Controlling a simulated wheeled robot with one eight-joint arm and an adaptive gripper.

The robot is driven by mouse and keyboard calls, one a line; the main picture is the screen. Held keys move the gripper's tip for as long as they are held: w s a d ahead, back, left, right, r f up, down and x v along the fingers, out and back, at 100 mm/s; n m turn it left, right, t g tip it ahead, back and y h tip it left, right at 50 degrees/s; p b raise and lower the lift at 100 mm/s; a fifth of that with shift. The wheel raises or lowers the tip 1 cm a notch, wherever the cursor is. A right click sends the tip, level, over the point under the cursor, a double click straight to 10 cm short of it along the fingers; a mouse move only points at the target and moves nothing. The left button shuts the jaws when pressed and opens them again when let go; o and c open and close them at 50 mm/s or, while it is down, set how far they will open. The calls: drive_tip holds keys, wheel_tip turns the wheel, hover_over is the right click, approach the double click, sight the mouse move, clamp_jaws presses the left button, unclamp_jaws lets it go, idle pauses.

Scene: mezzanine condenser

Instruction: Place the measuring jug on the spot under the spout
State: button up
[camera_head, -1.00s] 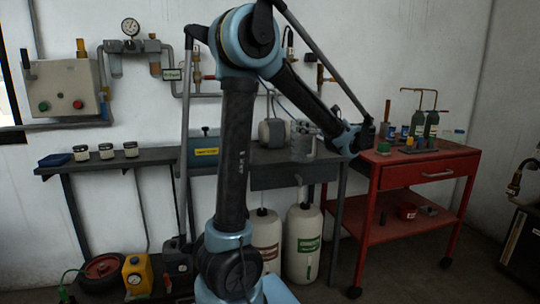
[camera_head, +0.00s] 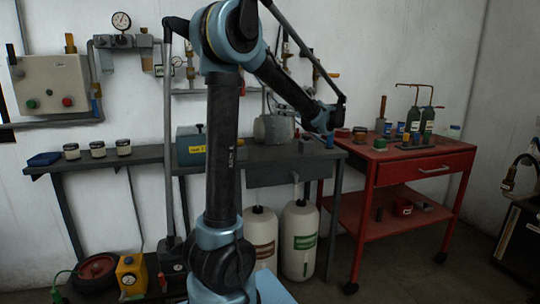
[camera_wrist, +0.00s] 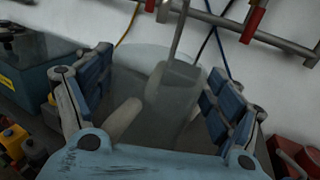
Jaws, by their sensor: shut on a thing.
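In the wrist view my gripper (camera_wrist: 165,105) has its blue-padded fingers set wide on both sides of a clear, greyish measuring jug (camera_wrist: 172,92), shut on it. The jug's outline is faint against the wall and bench. In the head view my gripper (camera_head: 329,134) is over the right end of the grey bench (camera_head: 290,172), and the jug is hard to make out there. A thin upright tube (camera_wrist: 180,35) shows beyond the jug in the wrist view; I cannot tell whether it is the spout. The spot under the spout cannot be made out.
A grey rounded vessel (camera_head: 272,129) and a blue-grey box (camera_head: 191,146) stand on the bench, with jars (camera_head: 97,149) at its left end. A red cart (camera_head: 425,163) with bottles stands right. White canisters (camera_head: 299,240) stand below. Pipes run along the wall.

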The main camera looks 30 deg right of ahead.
sight(276, 121)
drive_tip(key=w+a+r, duration=0.2)
drive_tip(key=w+r, duration=0.1)
drive_tip(key=w, duration=0.4)
drive_tip(key=f, duration=1)
drive_tip(key=shift+w+d, duration=0.1)
drive_tip(key=shift+w, duration=0.1)
drive_tip(key=o, duration=1.6)
drive_tip(key=shift+f, duration=0.1)
drive_tip(key=shift+s, duration=0.15)
drive_tip(key=s+d, duration=0.1)
drive_tip(key=s, duration=1)
drive_tip(key=shift+s+d, duration=0.2)
drive_tip(key=shift+s, duration=0.15)
